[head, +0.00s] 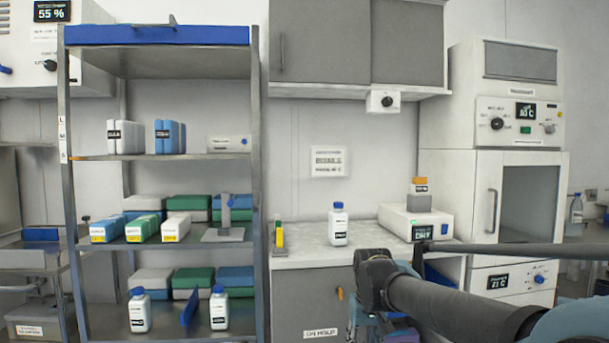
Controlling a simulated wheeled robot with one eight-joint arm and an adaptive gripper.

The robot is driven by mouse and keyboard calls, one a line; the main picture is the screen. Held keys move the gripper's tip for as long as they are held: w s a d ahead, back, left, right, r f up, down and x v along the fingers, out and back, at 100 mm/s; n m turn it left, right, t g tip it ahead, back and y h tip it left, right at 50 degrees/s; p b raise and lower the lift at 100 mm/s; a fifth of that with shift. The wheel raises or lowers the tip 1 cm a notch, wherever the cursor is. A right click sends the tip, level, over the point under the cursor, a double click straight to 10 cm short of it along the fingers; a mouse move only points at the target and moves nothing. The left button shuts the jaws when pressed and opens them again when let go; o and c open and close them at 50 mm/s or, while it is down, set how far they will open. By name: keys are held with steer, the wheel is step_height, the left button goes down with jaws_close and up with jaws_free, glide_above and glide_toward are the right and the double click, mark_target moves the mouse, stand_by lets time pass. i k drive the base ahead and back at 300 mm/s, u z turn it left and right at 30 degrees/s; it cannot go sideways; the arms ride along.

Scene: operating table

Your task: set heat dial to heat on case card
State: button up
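The tall white cabinet (440,120) at the right has an upper panel with a black round dial (497,124) beside a small display (525,112) ending in C. A lower panel has a blue dial (539,279) beside another display (497,281) ending in C. I cannot tell which is the heat dial. A white printed card (328,161) hangs on the wall above the counter; its text is too small to read surely, and I cannot tell whether it is the case card. My gripper (372,328) is at the bottom edge, partly cut off, apart from the dials; its fingers are unclear.
A white bottle (338,224), a yellow-green item (279,236) and a white device (414,221) stand on the counter (310,254). A metal rack (262,160) with boxes and bottles stands left. A unit reading 55 % (52,11) is upper left. My arm crosses the lower right.

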mark_target(497, 123)
steer(key=k, duration=0.5)
steer(key=z, duration=2.1)
steer(key=i, duration=0.3)
steer(key=u, duration=1.05)
